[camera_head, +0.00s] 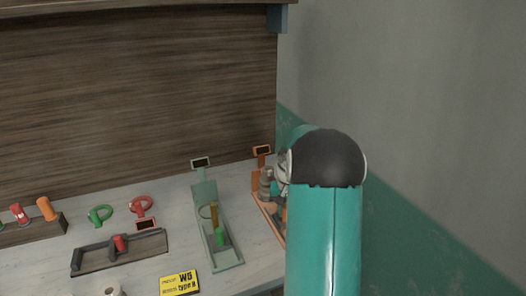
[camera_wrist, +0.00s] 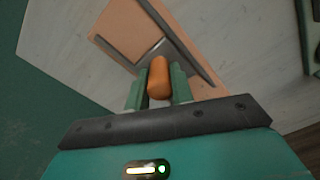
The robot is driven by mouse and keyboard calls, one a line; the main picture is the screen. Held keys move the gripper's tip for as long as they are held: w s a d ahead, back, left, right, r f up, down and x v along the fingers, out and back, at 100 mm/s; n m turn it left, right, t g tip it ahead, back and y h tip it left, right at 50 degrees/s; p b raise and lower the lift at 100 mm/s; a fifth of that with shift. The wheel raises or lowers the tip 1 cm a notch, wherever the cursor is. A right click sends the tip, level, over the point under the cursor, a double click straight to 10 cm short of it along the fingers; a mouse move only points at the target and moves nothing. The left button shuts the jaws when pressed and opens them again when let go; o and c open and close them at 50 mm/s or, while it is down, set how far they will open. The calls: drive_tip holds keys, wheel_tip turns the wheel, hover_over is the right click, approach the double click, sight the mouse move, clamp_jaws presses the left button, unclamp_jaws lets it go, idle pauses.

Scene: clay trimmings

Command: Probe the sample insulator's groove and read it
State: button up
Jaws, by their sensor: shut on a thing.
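My gripper (camera_wrist: 159,88) is shut on an orange rounded handle (camera_wrist: 160,80), held upright between its two green fingers in the wrist view. What lies below the handle is hidden. Beyond it is an orange base plate (camera_wrist: 195,25) with grey rails. In the head view, my teal arm covers the gripper and much of the orange station (camera_head: 264,213), which has a small dark display (camera_head: 262,151). A grey-brown stacked, ribbed piece (camera_head: 266,184), perhaps the insulator, stands there beside my arm. Its groove and any reading are too small to make out.
A green station (camera_head: 227,258) with its own display (camera_head: 201,162) stands left of the orange one. A dark tray (camera_head: 90,264), a rack (camera_head: 30,231) with red and orange handles, green and red rings, and a yellow card (camera_head: 179,283) occupy the bench. A wooden panel closes the back.

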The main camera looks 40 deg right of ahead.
drive_tip(key=shift+s+a+f, duration=0.1)
drive_tip(key=shift+s+f, duration=0.2)
drive_tip(key=shift+s, duration=0.2)
drive_tip(key=shift+s+f, duration=0.25)
drive_tip(key=shift+s, duration=0.2)
idle(0.3)
drive_tip(key=o, duration=1.9)
drive_tip(key=shift+o, duration=0.2)
wheel_tip(320, 180, up, 8)
drive_tip(key=shift+w+a+f, duration=0.15)
drive_tip(key=shift+w+f, duration=0.1)
drive_tip(key=shift+w, duration=0.05)
drive_tip(key=s+a+r+n+t, duration=0.1)
drive_tip(key=a+r+n, duration=0.1)
drive_tip(key=a+r, duration=0.5)
drive_tip(key=a+r+n+t, duration=0.15)
drive_tip(key=a+r, duration=0.25)
drive_tip(key=a, duration=0.8)
drive_tip(key=s+a+n+t, duration=0.1)
drive_tip(key=s+a+n, duration=0.2)
drive_tip(key=s+a, duration=0.3)
drive_tip(key=s+a+r+n+t, duration=0.1)
drive_tip(key=s+a+n+t, duration=0.1)
drive_tip(key=s+a, duration=0.5)
drive_tip(key=a+n, duration=0.1)
drive_tip(key=a, duration=0.3)
drive_tip(key=shift+s+a+r, duration=0.15)
drive_tip(key=shift+s+a, duration=0.1)
drive_tip(key=shift+a, duration=0.05)
